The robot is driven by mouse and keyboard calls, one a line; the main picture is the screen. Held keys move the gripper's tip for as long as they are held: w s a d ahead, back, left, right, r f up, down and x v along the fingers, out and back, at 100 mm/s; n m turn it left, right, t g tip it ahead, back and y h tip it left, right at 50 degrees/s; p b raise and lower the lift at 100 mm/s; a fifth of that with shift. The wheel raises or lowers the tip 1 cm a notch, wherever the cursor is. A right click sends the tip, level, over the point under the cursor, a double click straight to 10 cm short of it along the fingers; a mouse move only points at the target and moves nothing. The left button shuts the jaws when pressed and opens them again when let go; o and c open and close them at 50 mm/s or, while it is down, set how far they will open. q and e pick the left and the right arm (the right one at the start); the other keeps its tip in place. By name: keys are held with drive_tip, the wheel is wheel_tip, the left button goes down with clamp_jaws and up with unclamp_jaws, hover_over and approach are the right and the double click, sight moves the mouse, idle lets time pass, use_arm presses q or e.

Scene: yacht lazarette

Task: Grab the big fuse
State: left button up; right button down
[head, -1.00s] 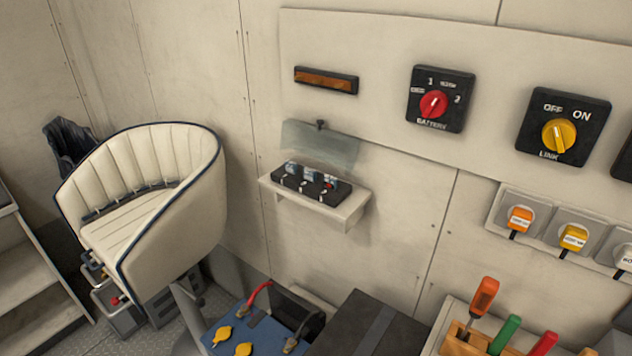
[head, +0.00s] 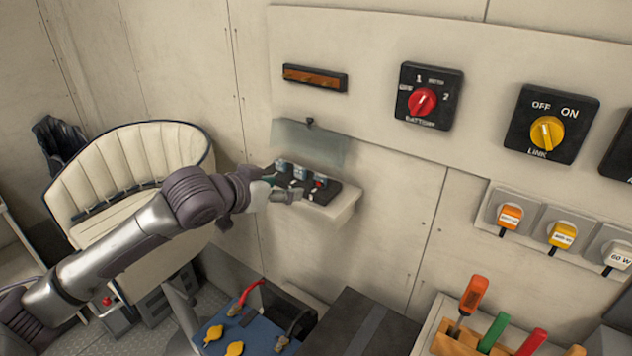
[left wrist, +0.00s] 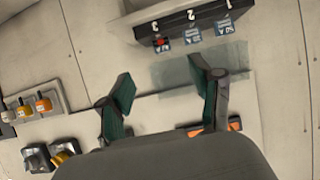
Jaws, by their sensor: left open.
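A black fuse block (head: 326,198) sits on a small wall shelf (head: 335,215). My right gripper is out of view.
A translucent flap (head: 308,142) hangs above the shelf. Rotary switches, a red one (head: 422,102) and a yellow one (head: 547,133), are on the wall panel. A white seat (head: 120,165) stands behind my arm. A blue battery (head: 245,330) and tool rack (head: 440,345) are below.

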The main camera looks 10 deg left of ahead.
use_arm(q)
drive_tip(key=r, duration=0.1)
drive_tip(key=p, duration=0.2)
approach(319, 177)
drive_tip(key=w+f, duration=0.2)
drive_tip(key=w, duration=0.1)
drive_tip(key=w+d+p, duration=0.1)
drive_tip(key=w+f, duration=0.1)
drive_tip(key=w+d+p, duration=0.1)
drive_tip(key=shift+w+d+f+p, duration=0.35)
drive_tip(key=shift+w+d+f, duration=0.15)
drive_tip(key=shift+w+f, duration=0.1)
drive_tip(key=shift+c, duration=0.2)
drive_tip(key=c, duration=0.9)
